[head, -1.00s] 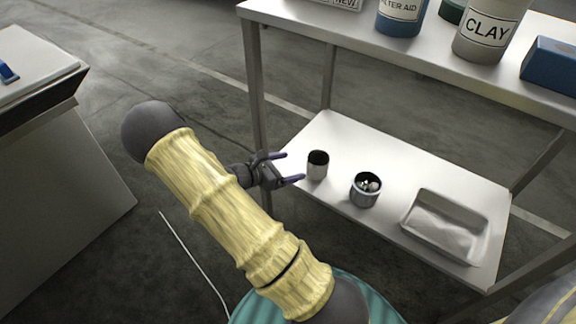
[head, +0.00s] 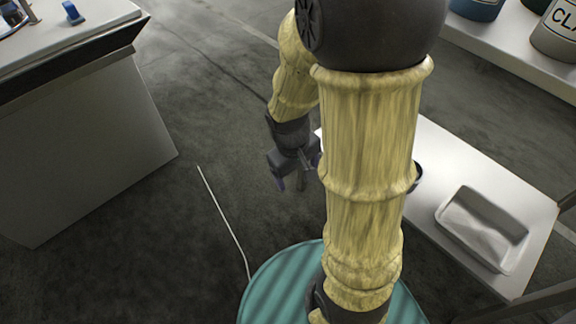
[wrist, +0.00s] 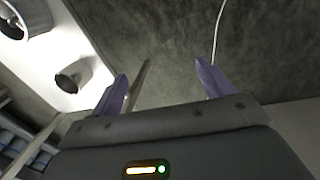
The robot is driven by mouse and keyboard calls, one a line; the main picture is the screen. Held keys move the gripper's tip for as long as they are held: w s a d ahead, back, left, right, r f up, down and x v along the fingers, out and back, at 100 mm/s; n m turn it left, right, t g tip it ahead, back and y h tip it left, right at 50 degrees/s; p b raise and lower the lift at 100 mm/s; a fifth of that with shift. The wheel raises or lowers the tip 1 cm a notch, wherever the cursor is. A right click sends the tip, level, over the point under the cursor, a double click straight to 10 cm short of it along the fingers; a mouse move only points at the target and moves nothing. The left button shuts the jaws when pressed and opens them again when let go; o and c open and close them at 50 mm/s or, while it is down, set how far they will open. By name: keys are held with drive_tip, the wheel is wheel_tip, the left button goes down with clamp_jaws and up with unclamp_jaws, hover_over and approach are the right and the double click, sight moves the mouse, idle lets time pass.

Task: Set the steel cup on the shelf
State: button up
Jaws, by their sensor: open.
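The steel cup (wrist: 72,76) stands on the white lower shelf (wrist: 75,42) near its edge in the wrist view, its dark mouth showing. In the head view my arm hides the cup. My gripper (head: 298,175) is open, pointing down beside the shelf's left end. In the wrist view my gripper (wrist: 162,70) has its purple fingers apart with no object held between them, and the cup is to the left, clear of them. The lower shelf (head: 450,165) is partly covered by my arm in the head view.
A larger metal pot (wrist: 25,18) stands farther along the shelf; only a dark sliver of it (head: 418,176) shows past my arm. A tray (head: 482,230) lies at the shelf's right. A pale bar (wrist: 138,85) passes near the left finger. Open floor (head: 215,125) lies left.

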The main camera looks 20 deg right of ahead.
drive_tip(key=a+r+m, duration=0.1)
drive_tip(key=r+m+t+y, duration=0.1)
drive_tip(key=s+a+r+m+t, duration=0.1)
drive_tip(key=shift+a+r+y, duration=0.3)
drive_tip(key=shift+a+r, duration=0.05)
drive_tip(key=shift+r, duration=0.05)
drive_tip(key=w+p+v, duration=0.3)
drive_tip(key=p+v, duration=1.4)
drive_tip(key=w+r+p+v, duration=0.1)
drive_tip(key=w+p+v, duration=0.3)
drive_tip(key=p+v, duration=1.3)
drive_tip(key=w+r+p+v, duration=0.1)
drive_tip(key=w+p+v, duration=0.2)
drive_tip(key=p+v, duration=1.4)
drive_tip(key=shift+w+p, duration=0.35)
drive_tip(key=shift+p, duration=0.2)
